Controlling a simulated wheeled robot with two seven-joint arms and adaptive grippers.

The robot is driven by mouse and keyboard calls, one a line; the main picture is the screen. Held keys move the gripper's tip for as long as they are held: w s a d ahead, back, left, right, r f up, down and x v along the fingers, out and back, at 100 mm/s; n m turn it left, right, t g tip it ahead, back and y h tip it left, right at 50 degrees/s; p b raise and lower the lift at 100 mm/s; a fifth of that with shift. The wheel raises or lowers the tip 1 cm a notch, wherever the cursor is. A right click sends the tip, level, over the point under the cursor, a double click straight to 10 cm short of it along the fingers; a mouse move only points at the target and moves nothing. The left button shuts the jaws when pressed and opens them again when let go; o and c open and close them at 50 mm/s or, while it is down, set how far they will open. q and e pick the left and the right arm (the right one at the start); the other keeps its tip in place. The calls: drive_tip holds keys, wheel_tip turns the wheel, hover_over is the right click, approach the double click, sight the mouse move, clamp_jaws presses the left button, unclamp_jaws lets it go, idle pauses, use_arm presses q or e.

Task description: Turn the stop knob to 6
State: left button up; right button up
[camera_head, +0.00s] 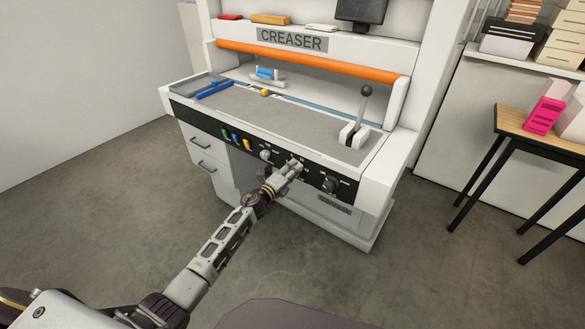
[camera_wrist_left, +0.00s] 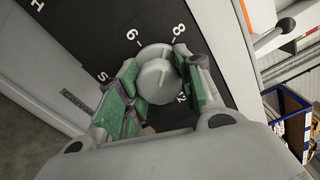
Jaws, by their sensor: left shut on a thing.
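The creaser's black front panel (camera_head: 240,144) carries several knobs. My left gripper (camera_head: 292,166) reaches its middle from the left and hides the knob there in the head view. In the left wrist view, the round grey stop knob (camera_wrist_left: 154,80) sits between the green-padded fingers of the left gripper (camera_wrist_left: 158,88), which are shut on it. A pale pointer mark shows on its face. The white numerals 6 and 8 stand above the knob, and another numeral is partly hidden at lower right. A letter S shows at left; the rest of its label is hidden. My right gripper is not in view.
A grey knob (camera_head: 265,155) and a black knob (camera_head: 330,184) flank my gripper on the panel. A black-ball lever (camera_head: 361,112) stands on the bed. A wooden-topped table (camera_head: 518,126) is at right.

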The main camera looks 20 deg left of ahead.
use_arm(q)
drive_tip(key=n+p, duration=0.3)
drive_tip(key=n, duration=0.4)
drive_tip(key=shift+a+r, duration=0.1)
drive_tip(key=shift+n+p, duration=0.45)
drive_tip(key=shift+n, duration=0.05)
drive_tip(key=shift+n+p, duration=0.35)
drive_tip(key=shift+n, duration=0.45)
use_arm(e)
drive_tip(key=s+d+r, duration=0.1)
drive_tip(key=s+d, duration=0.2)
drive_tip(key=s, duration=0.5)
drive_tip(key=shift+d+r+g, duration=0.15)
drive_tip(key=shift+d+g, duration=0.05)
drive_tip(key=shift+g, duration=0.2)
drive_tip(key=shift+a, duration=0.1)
use_arm(q)
drive_tip(key=o, duration=1)
drive_tip(key=shift+o, duration=0.2)
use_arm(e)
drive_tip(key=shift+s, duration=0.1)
